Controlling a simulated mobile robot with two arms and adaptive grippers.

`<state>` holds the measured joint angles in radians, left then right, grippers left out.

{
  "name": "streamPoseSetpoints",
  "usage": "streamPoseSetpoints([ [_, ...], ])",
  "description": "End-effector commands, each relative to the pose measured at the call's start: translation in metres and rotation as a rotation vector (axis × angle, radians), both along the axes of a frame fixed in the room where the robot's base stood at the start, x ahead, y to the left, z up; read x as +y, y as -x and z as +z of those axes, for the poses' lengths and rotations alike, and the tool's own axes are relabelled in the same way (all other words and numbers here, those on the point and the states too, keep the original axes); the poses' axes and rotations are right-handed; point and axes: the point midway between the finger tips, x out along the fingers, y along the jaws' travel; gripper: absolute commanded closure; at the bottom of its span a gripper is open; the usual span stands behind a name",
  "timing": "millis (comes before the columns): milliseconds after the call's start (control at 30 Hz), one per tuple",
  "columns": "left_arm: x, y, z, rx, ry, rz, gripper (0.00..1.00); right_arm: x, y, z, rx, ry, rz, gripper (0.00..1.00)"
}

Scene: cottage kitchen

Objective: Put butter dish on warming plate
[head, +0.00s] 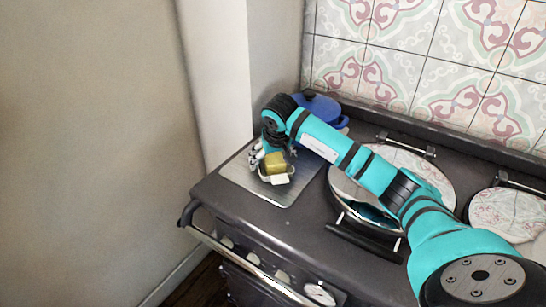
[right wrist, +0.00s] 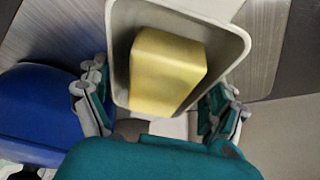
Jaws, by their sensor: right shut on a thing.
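The butter dish (head: 280,179) is a small pale open dish with a yellow block of butter in it, over the middle of the warming plate in the head view. In the right wrist view the butter dish (right wrist: 121,60) shows large, with the butter inside. My right gripper (head: 262,157) is shut on the dish, its fingers at either side in the wrist view. The warming plate (head: 243,179) is a flat grey metal square at the left end of the stove top. I cannot tell whether the dish touches the plate. My left gripper is not in view.
A blue lidded pot (head: 326,107) stands behind the plate, partly hidden by my right arm. Two round shiny hob lids (head: 432,172) lie to the right. The stove's front rail (head: 235,252) runs below the plate. A wall rises at the left.

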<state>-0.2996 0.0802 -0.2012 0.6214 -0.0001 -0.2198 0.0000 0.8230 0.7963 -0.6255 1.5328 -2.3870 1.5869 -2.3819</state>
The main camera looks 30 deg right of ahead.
Motion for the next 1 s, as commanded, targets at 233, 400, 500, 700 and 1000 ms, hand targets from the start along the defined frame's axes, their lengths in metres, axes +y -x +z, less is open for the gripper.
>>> streamPoseSetpoints([
  [233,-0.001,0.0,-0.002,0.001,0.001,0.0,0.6,0.0,-0.001,-0.001,-0.003,0.0,-0.001,0.48],
  [400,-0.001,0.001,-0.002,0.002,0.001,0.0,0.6,0.0,0.0,-0.002,0.0,-0.001,0.0,0.0],
  [500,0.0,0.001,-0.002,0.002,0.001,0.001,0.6,0.0,0.0,-0.002,0.0,-0.001,0.0,0.0],
  [700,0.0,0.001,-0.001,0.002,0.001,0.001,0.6,0.001,0.001,0.005,-0.003,0.0,0.0,0.0],
  [1000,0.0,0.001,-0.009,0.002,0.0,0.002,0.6,0.009,0.021,0.058,-0.006,0.002,0.001,0.0],
])
